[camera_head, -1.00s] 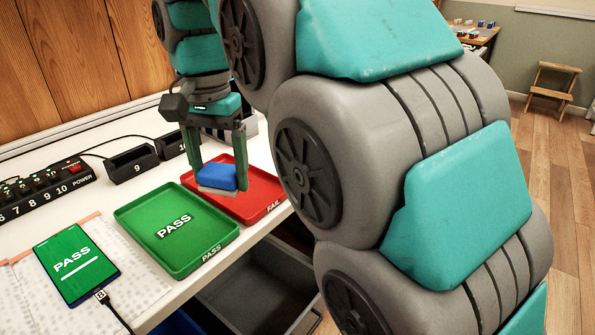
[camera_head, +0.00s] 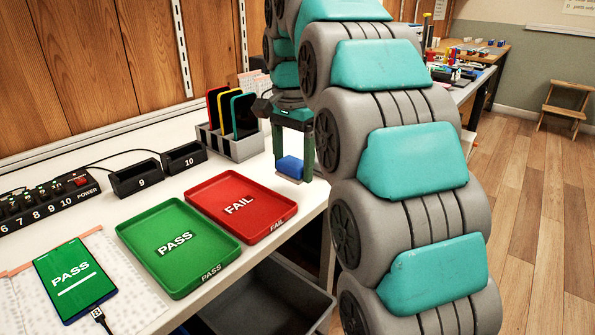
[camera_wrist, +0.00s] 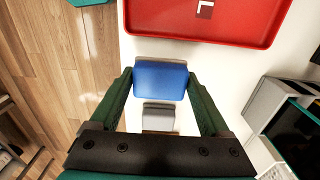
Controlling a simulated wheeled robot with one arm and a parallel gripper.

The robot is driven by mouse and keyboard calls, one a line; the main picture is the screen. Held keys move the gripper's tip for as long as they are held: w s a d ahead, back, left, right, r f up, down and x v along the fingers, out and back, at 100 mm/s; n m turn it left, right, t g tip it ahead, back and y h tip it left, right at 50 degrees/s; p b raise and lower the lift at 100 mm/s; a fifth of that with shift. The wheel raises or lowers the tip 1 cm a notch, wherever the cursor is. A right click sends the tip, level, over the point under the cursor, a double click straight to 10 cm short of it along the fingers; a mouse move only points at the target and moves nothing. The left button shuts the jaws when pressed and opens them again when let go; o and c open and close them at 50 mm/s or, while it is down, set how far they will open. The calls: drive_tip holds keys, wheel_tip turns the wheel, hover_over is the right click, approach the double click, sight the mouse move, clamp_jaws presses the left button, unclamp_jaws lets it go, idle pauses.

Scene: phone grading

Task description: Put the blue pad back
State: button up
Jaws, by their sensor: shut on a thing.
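The blue pad (camera_head: 290,166) is held between the fingers of my gripper (camera_head: 293,155), at the right end of the white worktable, just right of the red FAIL tray (camera_head: 238,204). In the wrist view the blue pad (camera_wrist: 160,79) sits between the two green fingertips (camera_wrist: 160,84). A pale grey piece shows under the pad in the head view, and a grey block (camera_wrist: 158,116) shows between the fingers in the wrist view. I cannot tell whether they are one thing, or whether the pad touches the table.
The green PASS tray (camera_head: 178,245) stands left of the red tray. A phone showing PASS (camera_head: 74,280) lies further left. A grey rack (camera_head: 232,143) with several coloured upright devices stands behind my gripper. Cradles 9 (camera_head: 135,177) and 10 (camera_head: 184,158) stand near the wall. A grey bin (camera_head: 265,300) is below the table.

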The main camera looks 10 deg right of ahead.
sight(298, 174)
drive_tip(key=shift+w+d+f, duration=0.15)
drive_tip(key=shift+w+d, duration=0.5)
drive_tip(key=shift+w, duration=0.25)
drive_tip(key=shift+f, duration=1.75)
drive_tip(key=shift+f, duration=0.15)
drive_tip(key=o, duration=1.2)
drive_tip(key=shift+c, duration=0.2)
